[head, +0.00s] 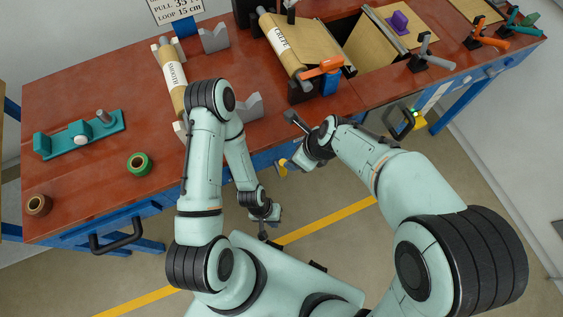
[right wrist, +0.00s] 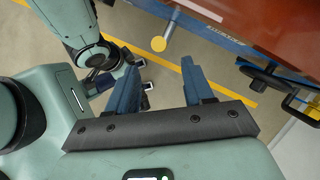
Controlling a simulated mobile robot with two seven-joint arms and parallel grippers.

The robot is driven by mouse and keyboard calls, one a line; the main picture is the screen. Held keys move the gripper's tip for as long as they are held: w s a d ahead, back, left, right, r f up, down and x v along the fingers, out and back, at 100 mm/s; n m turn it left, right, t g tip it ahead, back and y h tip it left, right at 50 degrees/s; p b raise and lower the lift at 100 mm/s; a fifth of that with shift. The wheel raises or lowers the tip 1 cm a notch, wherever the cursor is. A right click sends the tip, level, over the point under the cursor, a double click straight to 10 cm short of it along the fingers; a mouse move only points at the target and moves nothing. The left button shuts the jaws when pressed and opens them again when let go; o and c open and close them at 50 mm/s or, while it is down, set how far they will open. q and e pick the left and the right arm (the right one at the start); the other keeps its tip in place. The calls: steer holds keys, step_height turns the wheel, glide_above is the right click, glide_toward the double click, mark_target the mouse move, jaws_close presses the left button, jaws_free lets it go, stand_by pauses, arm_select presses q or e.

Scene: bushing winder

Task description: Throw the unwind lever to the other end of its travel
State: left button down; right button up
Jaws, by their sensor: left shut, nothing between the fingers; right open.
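A short grey lever with a round yellow knob (head: 282,167) sticks out from the blue front rail below the table edge. It appears to be the unwind lever; the lettering beside it is not readable. In the right wrist view the knob (right wrist: 158,44) shows just past the fingertips, in line with the gap between them. My right gripper (right wrist: 160,70) is open and empty, with blue fingers; the gap in depth to the knob is hard to judge. My left gripper (head: 264,229) is shut and empty, hanging low in front of the table; it also shows in the right wrist view (right wrist: 145,86).
A black handwheel (right wrist: 265,76) is on the table's front, right of the knob. On the red tabletop (head: 85,90) are a craft roll (head: 282,43), an orange handle (head: 320,68), a smooth roll (head: 173,75) and a teal fixture (head: 80,136).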

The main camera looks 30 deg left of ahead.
mark_target(281, 164)
steer(key=b+x, duration=0.2)
steer(key=x, duration=0.9)
steer(key=shift+s+f+b, duration=0.15)
steer(key=shift+f+b, duration=0.15)
arm_select(q)
steer(key=shift+s+f, duration=0.75)
steer(key=shift+f, duration=0.25)
steer(key=shift+s+f, duration=0.7)
steer(key=shift+f, duration=0.3)
arm_select(e)
steer(key=shift+a+f, duration=0.3)
steer(key=shift+f, duration=0.3)
steer(key=shift+c, duration=0.4)
jaws_close()
